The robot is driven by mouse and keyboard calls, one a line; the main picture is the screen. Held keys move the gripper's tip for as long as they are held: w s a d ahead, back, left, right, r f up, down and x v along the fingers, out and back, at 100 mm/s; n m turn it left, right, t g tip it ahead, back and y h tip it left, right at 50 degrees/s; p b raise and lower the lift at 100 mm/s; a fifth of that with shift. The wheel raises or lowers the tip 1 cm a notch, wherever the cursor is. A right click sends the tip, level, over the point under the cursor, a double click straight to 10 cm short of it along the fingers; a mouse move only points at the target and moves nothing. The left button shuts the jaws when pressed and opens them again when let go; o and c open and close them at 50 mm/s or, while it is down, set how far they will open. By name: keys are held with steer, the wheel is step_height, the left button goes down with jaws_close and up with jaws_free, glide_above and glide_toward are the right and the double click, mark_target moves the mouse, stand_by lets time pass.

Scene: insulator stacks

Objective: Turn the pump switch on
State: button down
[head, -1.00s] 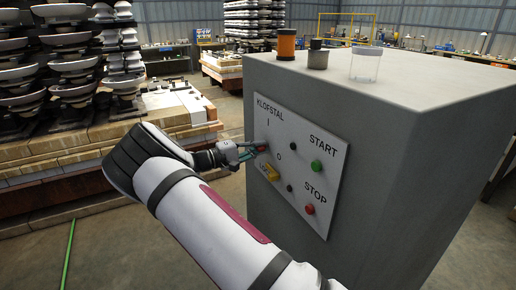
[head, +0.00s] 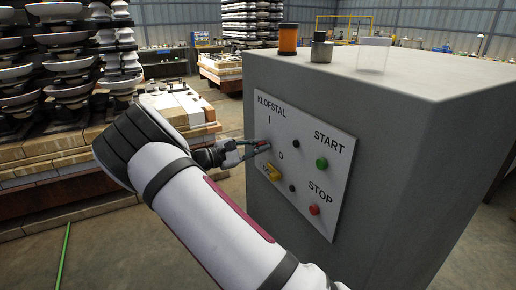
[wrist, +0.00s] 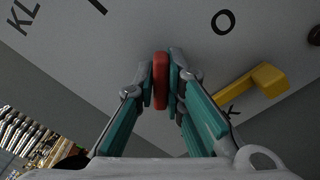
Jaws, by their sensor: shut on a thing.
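The red switch knob (wrist: 161,80) sits on the white control panel (head: 318,165) on the front of a grey cabinet. In the wrist view its long side stands upright, between the directions of the "I" and "O" marks. My gripper (wrist: 163,79) has its two fingertips closed on either side of the knob. In the head view, my gripper (head: 262,146) reaches the panel from the left, below the "I", and mostly hides the knob.
A yellow lever (head: 272,173) is below the knob, close to my right finger in the wrist view. The green START button (head: 322,163) and red STOP button (head: 314,209) are to the right. An orange jar (head: 288,40) stands on the cabinet (head: 400,85).

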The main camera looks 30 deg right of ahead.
steer(key=n, duration=0.2)
steer(key=n+b, duration=0.1)
steer(key=n, duration=0.1)
steer(key=shift+f+n, duration=0.2)
steer(key=shift+n, duration=0.1)
steer(key=shift+a+n, duration=0.1)
steer(key=shift+n, duration=1.9)
steer(key=shift+s, duration=0.1)
steer(key=c, duration=1.7)
jaws_free()
steer(key=shift+r, duration=0.1)
steer(key=a, duration=1.2)
